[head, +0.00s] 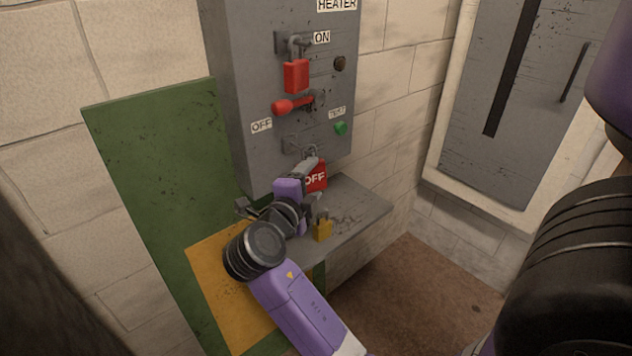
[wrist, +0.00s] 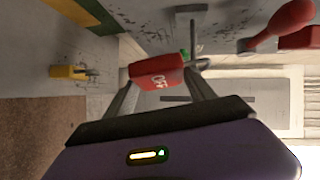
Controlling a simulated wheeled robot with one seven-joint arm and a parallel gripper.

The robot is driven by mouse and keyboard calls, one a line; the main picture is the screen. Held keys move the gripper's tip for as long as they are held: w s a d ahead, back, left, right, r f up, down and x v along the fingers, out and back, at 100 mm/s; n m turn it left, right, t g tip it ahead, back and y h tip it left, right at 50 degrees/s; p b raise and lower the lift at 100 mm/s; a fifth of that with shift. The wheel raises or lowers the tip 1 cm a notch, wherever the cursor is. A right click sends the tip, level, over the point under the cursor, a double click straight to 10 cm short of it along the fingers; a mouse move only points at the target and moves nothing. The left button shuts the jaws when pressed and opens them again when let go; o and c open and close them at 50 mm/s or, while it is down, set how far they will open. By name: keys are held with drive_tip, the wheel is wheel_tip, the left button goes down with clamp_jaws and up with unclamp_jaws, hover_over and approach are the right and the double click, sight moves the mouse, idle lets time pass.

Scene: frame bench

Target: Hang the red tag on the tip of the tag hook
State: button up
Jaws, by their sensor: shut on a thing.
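The red tag (head: 316,177), marked OFF, is held by my gripper (head: 314,166) below the tag hook (head: 291,143) on the grey heater box. In the wrist view the tag (wrist: 157,71) sits between the two finger ends of my gripper (wrist: 160,82), with a small grey loop at its right end. The hook's plate and stem (wrist: 190,14) stand just above the tag there. The loop and the hook's tip look close together. I cannot tell whether they touch or whether the loop is around the tip.
A red padlock (head: 296,76) hangs at ON, above a red lever (head: 292,104). A green button (head: 341,128) is right of the hook. A yellow padlock (head: 322,229) stands on the grey shelf (head: 368,207) below. A grey door panel (head: 500,120) is at right.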

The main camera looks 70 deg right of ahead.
drive_tip(key=shift+w+d+p, duration=0.4)
drive_tip(key=shift+w+d, duration=0.1)
drive_tip(key=shift+w, duration=0.3)
drive_tip(key=shift+w+d+f+b, duration=0.35)
drive_tip(key=shift+w+f+b, duration=0.2)
drive_tip(key=shift+b, duration=1.05)
drive_tip(key=shift+w, duration=0.1)
drive_tip(key=o, duration=1.6)
